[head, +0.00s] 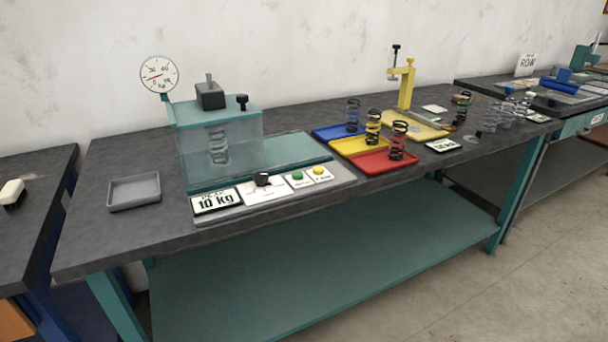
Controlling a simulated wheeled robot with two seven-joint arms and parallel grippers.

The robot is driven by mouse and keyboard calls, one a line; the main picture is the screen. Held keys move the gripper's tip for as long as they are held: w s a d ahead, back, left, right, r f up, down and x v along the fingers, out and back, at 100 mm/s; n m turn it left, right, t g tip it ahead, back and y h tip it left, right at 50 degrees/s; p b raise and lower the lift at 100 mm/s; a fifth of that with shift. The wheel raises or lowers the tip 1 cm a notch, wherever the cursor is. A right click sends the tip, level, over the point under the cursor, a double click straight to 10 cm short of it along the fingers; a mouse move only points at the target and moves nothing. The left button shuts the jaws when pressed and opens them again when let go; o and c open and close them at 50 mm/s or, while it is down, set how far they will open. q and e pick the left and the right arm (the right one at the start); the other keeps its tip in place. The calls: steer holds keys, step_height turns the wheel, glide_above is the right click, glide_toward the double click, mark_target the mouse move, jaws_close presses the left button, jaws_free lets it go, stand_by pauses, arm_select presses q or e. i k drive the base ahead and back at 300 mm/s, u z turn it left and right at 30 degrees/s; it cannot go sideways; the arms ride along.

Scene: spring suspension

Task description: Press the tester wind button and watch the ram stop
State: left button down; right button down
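The spring tester (190,172) stands on the grey bench with a clear guard box around an upright coil spring (218,146). A dark block with a short rod (210,95) sits on its top plate, beside a black knob (242,102). A round dial gauge (158,74) stands at its left. The front panel has a display (216,201) reading "10 kg", a black switch (263,179), a green button (297,176) and a yellow button (319,171). The button labels are too small to read surely. Neither of my grippers shows.
An empty grey tray (134,192) lies left of the tester. Blue (326,132), yellow (346,148) and red (372,169) trays with springs stand to its right. A yellow clamp stand (406,88) and several loose springs are farther right. The bench front by the panel is clear.

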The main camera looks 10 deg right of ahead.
mark_target(296, 175)
steer(key=z, duration=1.2)
steer(key=i, duration=0.75)
steer(key=u, duration=1.75)
